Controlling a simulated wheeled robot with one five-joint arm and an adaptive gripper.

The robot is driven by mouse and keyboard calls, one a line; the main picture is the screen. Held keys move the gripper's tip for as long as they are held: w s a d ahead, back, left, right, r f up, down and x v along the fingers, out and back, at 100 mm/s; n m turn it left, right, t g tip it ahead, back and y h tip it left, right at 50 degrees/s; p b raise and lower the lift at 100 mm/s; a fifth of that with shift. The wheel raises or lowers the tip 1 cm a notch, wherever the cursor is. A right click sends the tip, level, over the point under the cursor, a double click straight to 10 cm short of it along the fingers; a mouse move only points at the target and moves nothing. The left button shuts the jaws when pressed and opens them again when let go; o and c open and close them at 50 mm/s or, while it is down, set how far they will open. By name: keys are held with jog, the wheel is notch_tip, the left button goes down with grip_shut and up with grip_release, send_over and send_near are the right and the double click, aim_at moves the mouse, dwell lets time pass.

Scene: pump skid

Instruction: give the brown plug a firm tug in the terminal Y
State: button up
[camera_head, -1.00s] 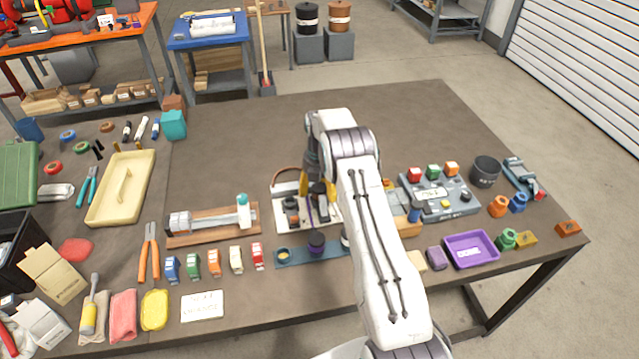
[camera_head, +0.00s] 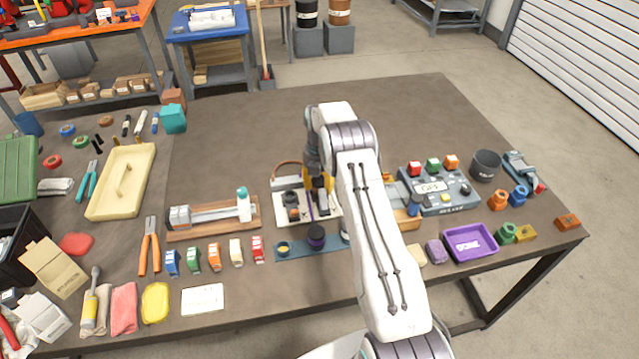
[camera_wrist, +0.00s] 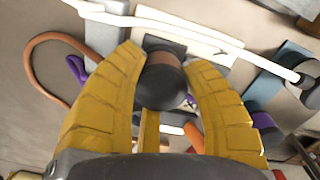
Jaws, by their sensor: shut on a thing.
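The brown plug (camera_wrist: 163,82) shows in the wrist view as a dark round body with a brown band, between the two yellow fingers. My gripper (camera_wrist: 165,78) is shut on it. The plug's far end meets a dark square socket (camera_wrist: 158,44) on a pale panel; I cannot tell how deep it sits. No letter Y is readable, so I cannot confirm which terminal this is. In the head view my gripper (camera_head: 320,182) is over the white board (camera_head: 326,212) in the table's middle, and my arm hides part of it.
An orange-brown cable (camera_wrist: 38,62) loops left of the gripper in the wrist view. A white rod (camera_wrist: 215,55) runs close by the fingers. A grey button box (camera_head: 432,190) stands right of my arm, and a wooden-based fixture (camera_head: 210,218) stands left. The table's back is clear.

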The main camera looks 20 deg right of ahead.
jog(key=shift+c, duration=0.7)
jog(key=o, duration=1.3)
